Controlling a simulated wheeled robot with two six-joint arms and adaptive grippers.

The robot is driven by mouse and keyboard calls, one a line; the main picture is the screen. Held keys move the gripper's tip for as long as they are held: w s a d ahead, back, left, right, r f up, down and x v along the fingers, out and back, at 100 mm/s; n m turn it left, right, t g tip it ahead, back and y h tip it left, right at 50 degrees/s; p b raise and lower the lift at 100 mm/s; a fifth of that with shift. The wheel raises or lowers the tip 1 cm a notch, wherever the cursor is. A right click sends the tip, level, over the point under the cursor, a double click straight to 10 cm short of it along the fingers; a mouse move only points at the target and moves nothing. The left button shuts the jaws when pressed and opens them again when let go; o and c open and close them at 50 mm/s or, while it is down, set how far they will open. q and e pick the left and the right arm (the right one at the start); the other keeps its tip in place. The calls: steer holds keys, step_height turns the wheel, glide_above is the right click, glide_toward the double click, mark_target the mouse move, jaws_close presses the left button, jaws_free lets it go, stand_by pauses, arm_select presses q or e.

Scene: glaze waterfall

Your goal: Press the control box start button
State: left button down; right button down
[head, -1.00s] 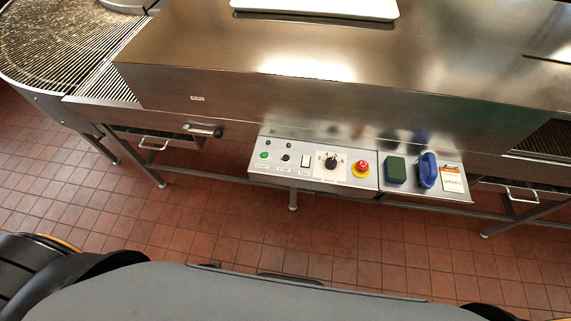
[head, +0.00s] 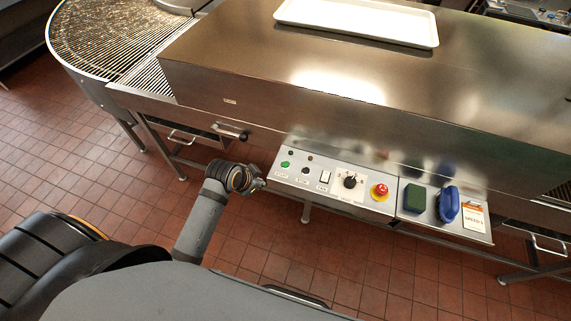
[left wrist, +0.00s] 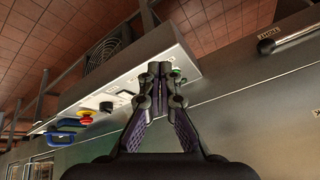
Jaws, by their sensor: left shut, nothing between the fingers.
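The control box (head: 327,197) is a light metal panel on the front of the machine. Its green start button (head: 285,164) is at the left end, with a black button (head: 305,170) to its right. My left gripper (head: 262,184) is shut and empty, just left of the box's left end. In the left wrist view the closed fingertips (left wrist: 159,70) are in front of the panel (left wrist: 122,80), and the green button (left wrist: 177,73) shows just right of them, partly hidden. Whether they touch the panel cannot be told. My right gripper is out of view.
A rocker switch (head: 325,176), a black knob (head: 350,181) and a red emergency stop (head: 380,191) sit farther right on the panel. A green sponge (head: 414,198), a blue-handled item (head: 448,204) and a card (head: 473,217) lie beyond them. A drawer handle (head: 229,132) is up left.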

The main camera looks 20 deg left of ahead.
mark_target(284, 166)
arm_select(q)
steer(key=w+d+r+m+t+h, duration=0.1)
steer(key=w+d+m, duration=0.1)
steer(key=w, duration=0.5)
steer(key=w+d+r+m+t+h, duration=0.1)
steer(key=w+r+m, duration=0.1)
steer(key=w+m, duration=0.3)
steer(key=shift+w+d+r+t+h, duration=0.2)
steer(key=shift+w+d+t+h, duration=0.15)
steer(key=shift+w, duration=0.9)
steer(key=shift+f, duration=0.15)
step_height(284, 166, down, 8)
steer(key=b, duration=0.7)
steer(key=shift+f+b, duration=0.3)
steer(key=shift+b, duration=0.1)
steer(key=shift+f, duration=0.1)
steer(key=shift+f, duration=0.3)
